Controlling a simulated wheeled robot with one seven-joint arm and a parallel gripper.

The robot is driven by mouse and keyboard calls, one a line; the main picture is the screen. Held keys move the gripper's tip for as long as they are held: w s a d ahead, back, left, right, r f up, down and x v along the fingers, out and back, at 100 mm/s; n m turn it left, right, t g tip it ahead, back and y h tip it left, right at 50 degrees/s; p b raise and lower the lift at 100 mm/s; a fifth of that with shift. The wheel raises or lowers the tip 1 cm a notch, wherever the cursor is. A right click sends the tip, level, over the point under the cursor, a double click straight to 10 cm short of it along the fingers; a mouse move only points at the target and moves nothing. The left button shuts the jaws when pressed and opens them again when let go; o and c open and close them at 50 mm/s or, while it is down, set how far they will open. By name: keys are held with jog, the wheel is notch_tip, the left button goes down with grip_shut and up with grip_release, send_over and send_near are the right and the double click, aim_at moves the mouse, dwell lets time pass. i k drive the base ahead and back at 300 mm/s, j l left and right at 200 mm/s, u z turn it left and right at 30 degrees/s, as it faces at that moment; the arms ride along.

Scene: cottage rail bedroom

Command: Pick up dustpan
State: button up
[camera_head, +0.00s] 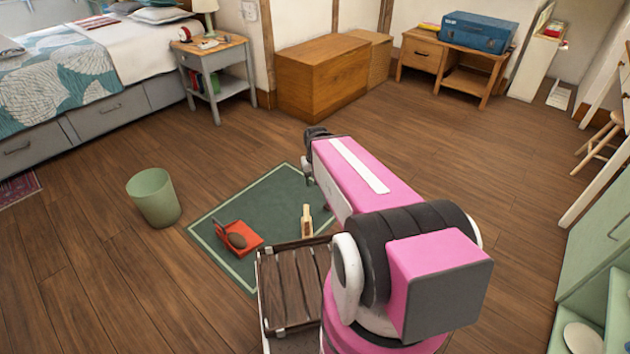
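The dustpan (246,235) is orange-red and lies on a green mat (262,196) with a pale border line. A brown rounded thing sits in or on the dustpan; I cannot tell what it is. My pink arm reaches out to the right of the dustpan and stays apart from it in the picture. Part of the mat is hidden behind my arm and the slatted wooden platform at the front.
A small tan upright object (307,221) stands on the mat right of the dustpan. A green bin (154,198) stands to the left. A nightstand (215,68), wooden chest (322,82) and desk with a blue case (477,32) line the back. The floor between is clear.

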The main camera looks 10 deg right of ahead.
aim_at(238, 238)
jog(key=u, duration=1.3)
jog(key=i+l+z, duration=0.15)
jog(key=z, duration=0.15)
jog(key=i+z, duration=0.2)
jog(key=z, duration=0.15)
